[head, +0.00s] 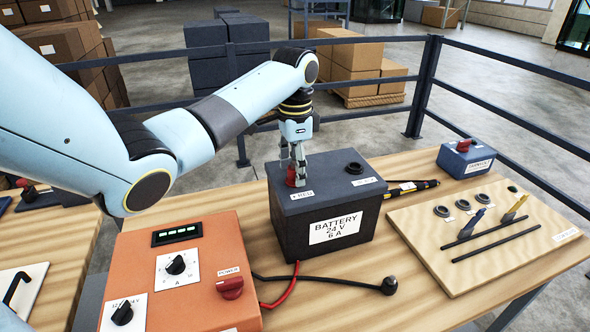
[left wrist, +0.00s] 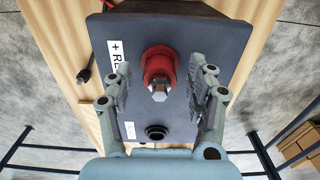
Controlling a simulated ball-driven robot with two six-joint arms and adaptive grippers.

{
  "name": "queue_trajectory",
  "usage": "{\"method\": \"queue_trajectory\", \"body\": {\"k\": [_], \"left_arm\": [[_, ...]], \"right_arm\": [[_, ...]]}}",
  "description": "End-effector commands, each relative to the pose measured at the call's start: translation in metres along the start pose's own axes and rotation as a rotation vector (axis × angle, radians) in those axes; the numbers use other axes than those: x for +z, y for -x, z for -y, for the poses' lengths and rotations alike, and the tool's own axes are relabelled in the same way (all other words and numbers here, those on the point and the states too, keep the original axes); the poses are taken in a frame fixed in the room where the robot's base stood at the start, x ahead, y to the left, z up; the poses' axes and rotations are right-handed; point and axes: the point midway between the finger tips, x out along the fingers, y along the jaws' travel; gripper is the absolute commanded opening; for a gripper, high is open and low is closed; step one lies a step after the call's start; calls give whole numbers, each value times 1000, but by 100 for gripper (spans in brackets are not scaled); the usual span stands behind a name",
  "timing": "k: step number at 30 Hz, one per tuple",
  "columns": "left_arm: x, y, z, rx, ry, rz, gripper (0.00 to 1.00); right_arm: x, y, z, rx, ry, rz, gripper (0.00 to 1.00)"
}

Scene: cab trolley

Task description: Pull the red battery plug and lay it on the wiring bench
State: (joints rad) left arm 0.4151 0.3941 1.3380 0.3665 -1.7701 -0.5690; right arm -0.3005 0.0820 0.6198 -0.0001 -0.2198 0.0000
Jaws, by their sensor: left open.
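The red battery plug (head: 291,175) stands in the top of the dark grey battery (head: 322,212), near its left end. In the left wrist view the red plug (left wrist: 158,66) shows as a red collar with a metal hex tip. My left gripper (head: 294,168) is over the battery top with its fingers pointing down. In the left wrist view its open fingers (left wrist: 163,90) are on either side of the plug, with a gap on both sides. The wooden wiring bench (head: 340,302) carries the battery. My right gripper is not in view.
An orange power unit (head: 190,270) with knobs stands front left of the battery. A red and a black cable (head: 335,284) lie before it. A switch board (head: 490,240) and a blue box (head: 466,158) are at the right. A dark railing (head: 420,85) runs behind.

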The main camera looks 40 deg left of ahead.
Motion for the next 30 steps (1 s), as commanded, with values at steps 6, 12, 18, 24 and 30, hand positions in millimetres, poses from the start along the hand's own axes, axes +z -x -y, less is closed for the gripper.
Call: {"method": "queue_trajectory", "body": {"k": [6,12,18,24,30], "left_arm": [[0,0,0,0,0,0,57],[0,0,0,0,0,0,57],[0,0,0,0,0,0,34],[0,0,0,0,0,0,8],[0,0,0,0,0,0,0]], "right_arm": [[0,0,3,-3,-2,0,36],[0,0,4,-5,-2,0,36],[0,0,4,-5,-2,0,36],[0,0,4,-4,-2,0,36],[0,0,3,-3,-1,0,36]]}}
